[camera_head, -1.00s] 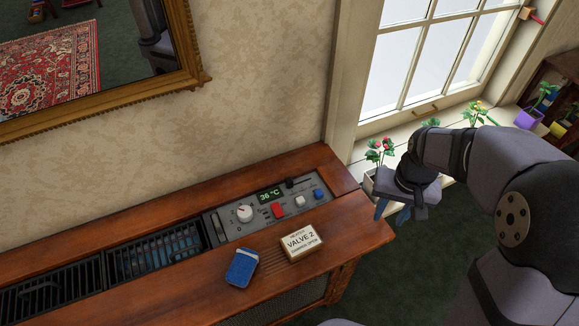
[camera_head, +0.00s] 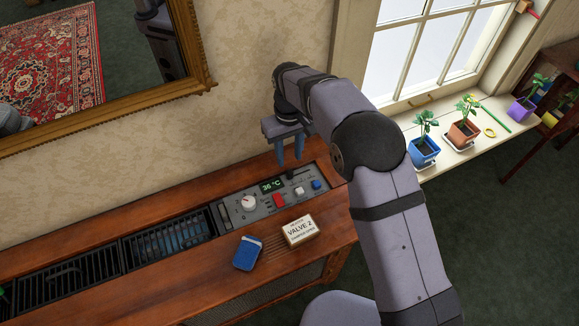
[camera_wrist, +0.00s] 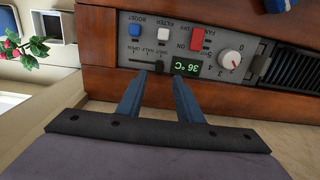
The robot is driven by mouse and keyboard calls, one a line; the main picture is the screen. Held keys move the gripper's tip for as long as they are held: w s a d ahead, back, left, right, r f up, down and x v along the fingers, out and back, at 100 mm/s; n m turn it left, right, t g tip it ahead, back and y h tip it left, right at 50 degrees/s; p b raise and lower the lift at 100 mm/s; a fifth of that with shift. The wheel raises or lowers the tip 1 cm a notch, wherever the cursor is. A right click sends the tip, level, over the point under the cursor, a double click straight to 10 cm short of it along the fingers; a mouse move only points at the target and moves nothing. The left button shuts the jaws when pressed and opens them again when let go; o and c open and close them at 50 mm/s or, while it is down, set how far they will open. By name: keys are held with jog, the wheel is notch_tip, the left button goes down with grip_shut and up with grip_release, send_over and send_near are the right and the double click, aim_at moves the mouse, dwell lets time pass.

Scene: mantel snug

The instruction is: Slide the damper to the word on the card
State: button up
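The damper slider (camera_head: 290,174) is a small black knob on the grey control panel (camera_head: 233,222). In the wrist view the damper slider (camera_wrist: 159,67) sits near the right end of its slot, by upside-down lettering that reads shut, half, open; this is the shut side. The white card (camera_head: 299,231) lies on the wooden top in front of the panel. It reads "VALVE 2", with a small lower line that seems to read "damper open". My gripper (camera_head: 290,160) is open and empty above the slider. In the wrist view my gripper's fingertips (camera_wrist: 159,76) flank the knob's area; contact cannot be told.
The panel also has a white dial (camera_head: 249,203), a display showing 36 °C (camera_head: 272,185), a red switch (camera_head: 279,200), a white button (camera_head: 299,191) and a blue button (camera_head: 316,184). A blue box (camera_head: 248,253) lies beside the card. Black grilles (camera_head: 170,239) extend left.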

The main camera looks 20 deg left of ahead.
aim_at(290, 171)
jog(key=shift+f+p, duration=0.5)
jog(key=shift+f, duration=3.1)
jog(key=shift+d, duration=0.1)
grip_shut()
